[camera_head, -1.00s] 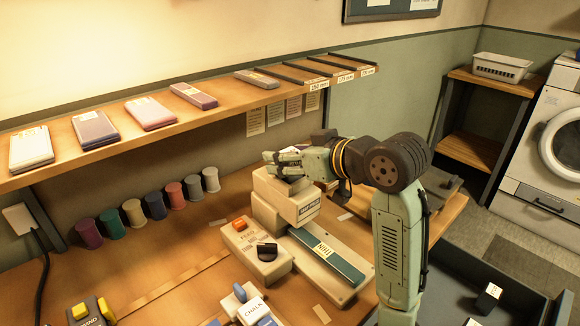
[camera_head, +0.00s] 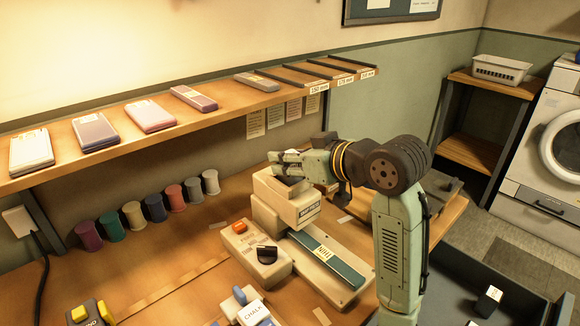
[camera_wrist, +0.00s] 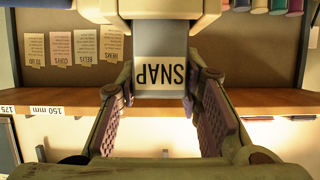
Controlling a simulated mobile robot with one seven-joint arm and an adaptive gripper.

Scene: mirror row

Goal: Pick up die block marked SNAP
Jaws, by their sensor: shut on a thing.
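The die block marked SNAP (camera_wrist: 160,75) is a grey block with a pale label, its lettering upside down in the wrist view. My gripper (camera_wrist: 161,88) is shut on it, one finger on each side. In the head view my gripper (camera_head: 278,160) is at the top of the cream press machine (camera_head: 300,208). The block is largely hidden there by my fingers. In the wrist view the block's upper end still meets the cream machine body; I cannot tell whether it is clear of its seat.
A shelf (camera_head: 60,170) with several flat cases runs behind and above my gripper. A control box (camera_head: 255,255) with an orange button and a black knob stands in front of the press. Thread spools (camera_head: 155,208) line the back of the bench.

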